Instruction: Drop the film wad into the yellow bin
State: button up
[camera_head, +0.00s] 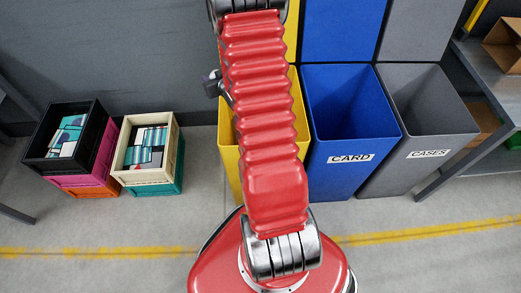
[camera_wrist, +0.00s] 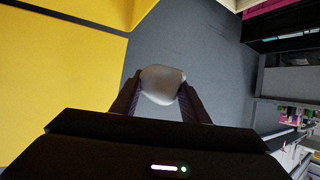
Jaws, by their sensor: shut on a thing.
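In the wrist view, my gripper (camera_wrist: 160,100) is shut on a whitish rounded wad, the film wad (camera_wrist: 161,78), held between its two dark fingers. The yellow bin (camera_head: 227,147) is behind my red arm in the head view, which covers much of it. Large yellow surfaces, seemingly of the yellow bin (camera_wrist: 50,70), fill the left of the wrist view. The wad shows against grey there, to the right of the yellow.
A blue bin (camera_head: 345,120) labelled CARD and a grey bin (camera_head: 425,120) labelled CASES stand right of the yellow bin. Two stacks of crates, a black crate (camera_head: 42,147) and a cream crate (camera_head: 127,165) on top, stand left. A metal table (camera_head: 480,65) is at right.

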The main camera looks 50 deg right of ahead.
jog(key=s+d+f+m+h, duration=0.1)
jog(key=s+d+f, duration=0.3)
jog(key=s+d, duration=0.2)
jog(key=s+d+f+m+g+h, duration=0.1)
jog(key=s+d+f, duration=0.3)
jog(key=s+d, duration=0.2)
jog(key=shift+d, duration=1.1)
jog(key=shift+f, duration=0.1)
jog(key=shift+f, duration=2.85)
jog(key=o, duration=1.1)
jog(key=v, duration=1.4)
